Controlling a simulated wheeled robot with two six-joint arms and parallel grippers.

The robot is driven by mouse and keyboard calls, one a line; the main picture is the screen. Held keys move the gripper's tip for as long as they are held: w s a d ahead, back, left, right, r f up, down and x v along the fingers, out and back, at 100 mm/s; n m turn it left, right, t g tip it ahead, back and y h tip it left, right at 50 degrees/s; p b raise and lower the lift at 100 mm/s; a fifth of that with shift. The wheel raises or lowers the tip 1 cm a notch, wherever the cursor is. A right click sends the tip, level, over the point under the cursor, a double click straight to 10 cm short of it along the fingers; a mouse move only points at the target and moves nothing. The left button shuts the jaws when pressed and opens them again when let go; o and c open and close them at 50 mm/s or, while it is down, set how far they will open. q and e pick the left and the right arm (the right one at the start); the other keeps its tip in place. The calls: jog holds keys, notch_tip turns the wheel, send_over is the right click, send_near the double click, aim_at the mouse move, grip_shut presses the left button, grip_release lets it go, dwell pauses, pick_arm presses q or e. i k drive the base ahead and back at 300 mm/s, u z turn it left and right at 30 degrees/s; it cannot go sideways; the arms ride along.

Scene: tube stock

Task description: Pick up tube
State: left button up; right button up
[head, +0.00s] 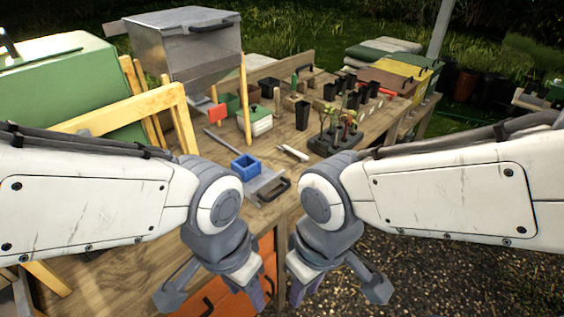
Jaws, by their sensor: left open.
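Several black plant tubes stand on the wooden bench, among them a near one (302,114) and another further back (330,91). A dark tray (333,143) with seedlings stands in front of them. My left gripper (252,287) is open and hangs low at the near end of the bench, well short of the tubes. My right gripper (304,286) hangs beside it, also away from the tubes; its jaw opening is hard to make out. I see nothing held in either gripper.
A blue open box (245,167) and a grey dustpan-like tool (268,186) lie near my grippers. A metal bin (190,50) and a green-lidded box (255,121) stand further back. Wooden frames (125,115) crowd the left. Gravel ground (440,270) lies at right.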

aim_at(302, 108)
jog(key=z, duration=1.35)
jog(key=i, duration=3.05)
jog(key=u, duration=3.85)
